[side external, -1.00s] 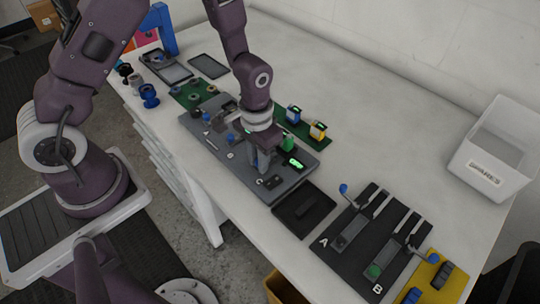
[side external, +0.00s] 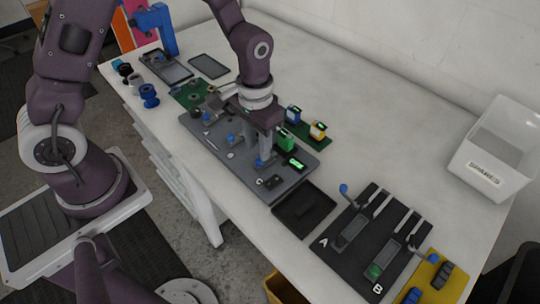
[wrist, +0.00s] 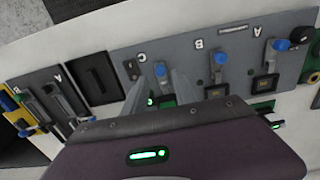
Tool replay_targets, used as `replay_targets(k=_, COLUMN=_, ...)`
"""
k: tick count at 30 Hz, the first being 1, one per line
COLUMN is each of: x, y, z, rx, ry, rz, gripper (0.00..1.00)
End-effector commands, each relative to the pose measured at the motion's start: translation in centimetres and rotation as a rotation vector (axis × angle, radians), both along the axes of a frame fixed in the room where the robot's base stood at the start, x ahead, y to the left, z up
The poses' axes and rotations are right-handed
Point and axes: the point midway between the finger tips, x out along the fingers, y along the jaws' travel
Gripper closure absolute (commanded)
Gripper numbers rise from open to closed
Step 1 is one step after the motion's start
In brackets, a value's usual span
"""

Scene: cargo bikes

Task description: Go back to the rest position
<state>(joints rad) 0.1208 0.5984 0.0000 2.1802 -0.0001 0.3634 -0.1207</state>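My gripper (side external: 257,149) hangs low over the grey fixture plate (side external: 215,150), near its station C end. The plate carries stations marked A, B and C with blue-knobbed levers; the lever knob near C (side external: 261,162) shows just below the fingers. In the wrist view the plate (wrist: 180,52) lies beyond the fingers, with a blue knob (wrist: 220,58) at B. My wrist hides part of the plate's back edge.
A black tray (side external: 290,222) and a black board (side external: 340,262) marked A and B lie to the right. Green boards with small modules (side external: 318,130) sit behind the plate. A white bin (side external: 485,170) stands far right. The white tabletop behind is clear.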

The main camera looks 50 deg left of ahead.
Motion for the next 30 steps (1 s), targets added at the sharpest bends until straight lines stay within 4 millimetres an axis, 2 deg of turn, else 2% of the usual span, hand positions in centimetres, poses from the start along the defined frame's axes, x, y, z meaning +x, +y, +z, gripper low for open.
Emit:
replay_targets(k=4, x=0.1, y=0.0, z=1.6, rx=0.0, ry=-0.003, rz=0.0, gripper=0.67)
replay_targets(k=13, x=0.0, y=0.0, z=2.0, rx=0.0, ry=-0.001, rz=0.0, gripper=0.67)
replay_targets(k=15, x=0.0, y=0.1, z=2.8, rx=-0.002, ry=-0.013, rz=0.001, gripper=0.67)
replay_targets(k=17, x=-0.2, y=0.3, z=4.8, rx=-0.005, ry=-0.042, rz=0.002, gripper=0.67)
replay_targets(k=20, x=-1.6, y=1.1, z=10.5, rx=-0.012, ry=-0.129, rz=0.002, gripper=0.67)
replay_targets(k=21, x=-2.7, y=1.5, z=12.9, rx=-0.014, ry=-0.169, rz=0.002, gripper=0.67)
replay_targets(k=24, x=-6.4, y=2.4, z=17.9, rx=-0.016, ry=-0.269, rz=0.002, gripper=0.67)
replay_targets(k=27, x=-10.6, y=3.2, z=21.2, rx=-0.013, ry=-0.363, rz=0.002, gripper=0.67)
replay_targets(k=30, x=-14.1, y=3.6, z=22.6, rx=-0.007, ry=-0.433, rz=0.002, gripper=0.67)
